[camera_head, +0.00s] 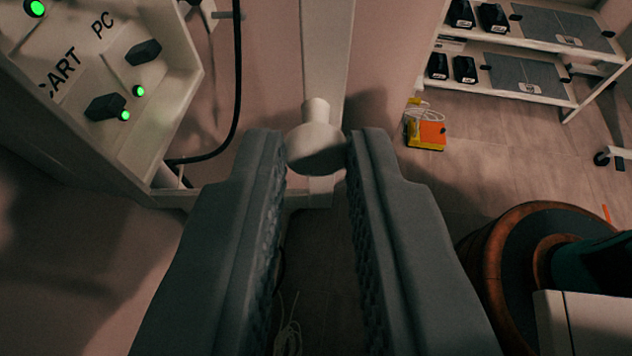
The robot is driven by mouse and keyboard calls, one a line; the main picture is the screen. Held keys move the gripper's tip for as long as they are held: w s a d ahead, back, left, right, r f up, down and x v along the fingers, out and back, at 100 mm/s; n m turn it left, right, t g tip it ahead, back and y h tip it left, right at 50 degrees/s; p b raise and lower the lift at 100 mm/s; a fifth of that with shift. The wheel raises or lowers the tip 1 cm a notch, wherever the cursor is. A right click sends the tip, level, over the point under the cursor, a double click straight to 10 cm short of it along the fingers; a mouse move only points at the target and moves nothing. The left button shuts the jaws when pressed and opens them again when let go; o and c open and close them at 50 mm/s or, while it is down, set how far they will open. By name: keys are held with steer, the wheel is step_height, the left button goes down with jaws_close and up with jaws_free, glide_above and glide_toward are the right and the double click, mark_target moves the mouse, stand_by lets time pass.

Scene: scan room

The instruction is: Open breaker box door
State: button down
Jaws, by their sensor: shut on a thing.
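The breaker box (172,108) is at the upper left. Its front is uncovered, showing dark switches, lit green lamps and the labels "CART" and "PC". A pale upright panel (327,50), which looks like its door swung out, stands at the top centre. A pale round knob (314,147) sticks out from this panel toward me. My gripper (317,150) is shut on the knob, with one dark ridged finger on each side near the tips. The fingers hide part of what lies below the knob.
A black cable (236,80) hangs between box and panel. A white shelf unit (500,62) with black devices stands at the upper right. A yellow and orange box (426,130) lies on the floor. A round orange-rimmed object (497,250) is at the lower right. Open floor lies between.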

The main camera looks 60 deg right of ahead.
steer(key=shift+f, duration=0.15)
steer(key=c, duration=1.3)
jaws_free()
steer(key=shift+c, duration=0.2)
steer(key=v, duration=0.7)
steer(key=shift+a, duration=0.3)
